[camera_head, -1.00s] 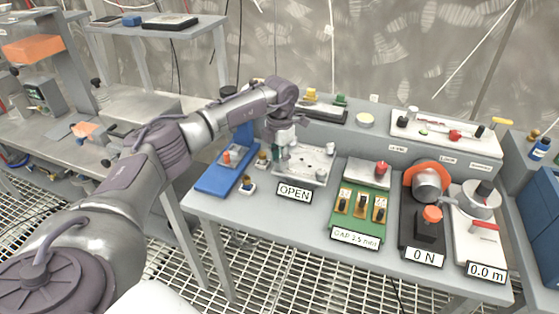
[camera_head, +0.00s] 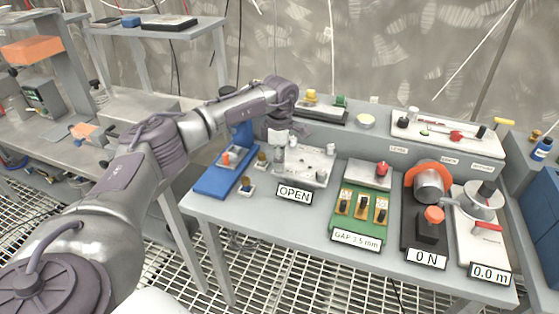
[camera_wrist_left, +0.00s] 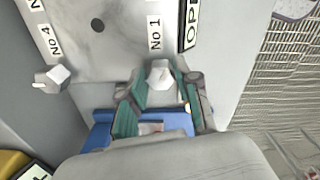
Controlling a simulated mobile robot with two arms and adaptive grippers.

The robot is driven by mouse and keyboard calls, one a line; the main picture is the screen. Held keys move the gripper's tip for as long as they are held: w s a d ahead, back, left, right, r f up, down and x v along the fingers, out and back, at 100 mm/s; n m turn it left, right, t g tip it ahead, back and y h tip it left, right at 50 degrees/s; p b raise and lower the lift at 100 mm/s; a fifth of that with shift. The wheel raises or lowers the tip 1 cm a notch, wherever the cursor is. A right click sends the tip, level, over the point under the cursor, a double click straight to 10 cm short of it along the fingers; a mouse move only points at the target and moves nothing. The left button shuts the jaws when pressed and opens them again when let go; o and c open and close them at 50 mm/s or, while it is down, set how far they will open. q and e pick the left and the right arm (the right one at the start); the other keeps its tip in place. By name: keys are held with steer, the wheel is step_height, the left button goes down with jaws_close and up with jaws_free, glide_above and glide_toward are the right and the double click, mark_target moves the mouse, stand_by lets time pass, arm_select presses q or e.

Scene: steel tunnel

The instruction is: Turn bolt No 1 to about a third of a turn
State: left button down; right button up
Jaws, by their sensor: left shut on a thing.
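The metal plate with several bolts (camera_head: 308,168) lies on the bench behind the "OPEN" sign (camera_head: 294,194). In the left wrist view, bolt No 1 (camera_wrist_left: 160,74) is a pale hex head beside its "No 1" label (camera_wrist_left: 155,35). My left gripper (camera_wrist_left: 160,88) has its teal fingers shut on bolt No 1, one on each side. In the head view the same gripper (camera_head: 279,150) points down at the plate's left edge, its fingertips hard to make out. Another bolt (camera_wrist_left: 50,78) stands by the "No 4" label. My right gripper is not in view.
A blue tray (camera_head: 218,180) and small brass-topped parts lie left of the plate. A green gap fixture (camera_head: 362,222) and a black unit with an orange ring (camera_head: 427,215) stand to the right. A raised ledge with more panels runs behind.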

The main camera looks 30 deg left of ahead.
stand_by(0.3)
arm_select(q)
steer(key=c, duration=0.8)
jaws_free()
step_height(320, 180, up, 12)
steer(key=shift+r, duration=0.1)
